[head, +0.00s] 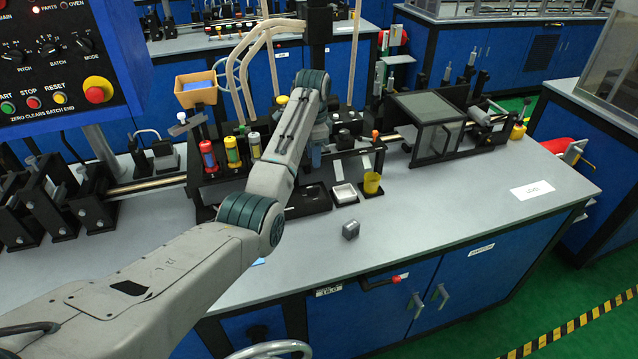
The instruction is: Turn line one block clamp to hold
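My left arm reaches in from the lower left across the bench. My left gripper (316,156) is at the black station in the middle of the bench, largely hidden behind my own forearm; its fingers are too small and covered to read. A small lever with an orange-red knob (375,135) stands upright just right of the gripper, apart from it. A black handle with a red tip (385,282) sticks out at the bench's front edge. I cannot tell for sure which of these is the block clamp. My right gripper is not in view.
Red and yellow bottles (208,156) stand left of my forearm. A control panel (60,55) fills the upper left.

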